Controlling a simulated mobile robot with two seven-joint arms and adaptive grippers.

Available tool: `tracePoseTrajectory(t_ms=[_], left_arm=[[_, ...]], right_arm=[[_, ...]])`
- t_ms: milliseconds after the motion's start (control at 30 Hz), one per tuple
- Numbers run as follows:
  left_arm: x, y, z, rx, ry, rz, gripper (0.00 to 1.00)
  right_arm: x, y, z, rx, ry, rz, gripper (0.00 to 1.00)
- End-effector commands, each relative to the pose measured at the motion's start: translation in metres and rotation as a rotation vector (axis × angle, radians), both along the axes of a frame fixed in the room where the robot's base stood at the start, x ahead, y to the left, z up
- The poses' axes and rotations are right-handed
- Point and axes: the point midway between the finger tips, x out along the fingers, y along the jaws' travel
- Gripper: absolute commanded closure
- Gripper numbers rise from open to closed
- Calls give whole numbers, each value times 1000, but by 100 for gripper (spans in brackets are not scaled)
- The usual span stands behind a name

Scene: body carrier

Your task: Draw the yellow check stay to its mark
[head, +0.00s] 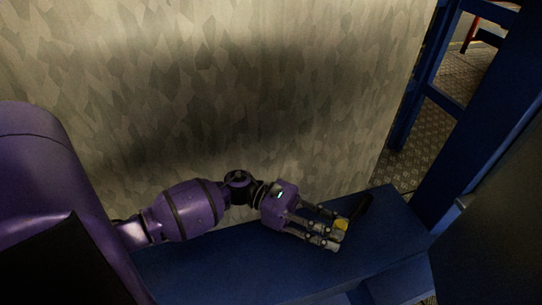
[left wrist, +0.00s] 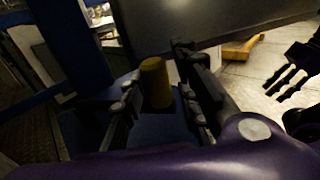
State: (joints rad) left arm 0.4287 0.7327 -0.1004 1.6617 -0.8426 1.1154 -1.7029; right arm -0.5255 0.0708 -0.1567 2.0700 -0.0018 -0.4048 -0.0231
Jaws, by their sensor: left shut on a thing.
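The yellow check stay shows as a short yellow cylinder (left wrist: 155,82) between my left fingers in the left wrist view. In the head view only a small yellow piece (head: 341,224) of it shows at the fingertips. My left gripper (head: 331,234) is shut on it, low over the blue beam. A dark rod (head: 361,209) lies just past the yellow piece; whether they join is hard to tell. My right gripper (left wrist: 287,72) shows dark at the right of the left wrist view, its fingers apart and empty. I cannot make out a mark.
A blue beam (head: 210,269) runs under my left arm. A large mottled panel (head: 220,80) stands behind it. A blue post (head: 480,145) rises at the right. A yellow object (left wrist: 246,48) lies on the pale floor. Patterned floor (head: 425,140) shows beyond the panel.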

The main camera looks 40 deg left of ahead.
Motion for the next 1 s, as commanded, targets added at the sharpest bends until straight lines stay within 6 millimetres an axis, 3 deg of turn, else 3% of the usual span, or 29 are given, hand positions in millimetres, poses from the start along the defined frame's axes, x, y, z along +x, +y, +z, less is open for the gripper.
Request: tracePoseTrajectory(t_ms=[200,733,1000], left_arm=[[12,26,2,2,-9,18,100],[6,26,4,0,-10,13,100],[14,46,3,2,-9,16,100]], right_arm=[[0,0,0,0,0,0,60],[0,0,0,0,0,0,60],[0,0,0,0,0,0,60]])
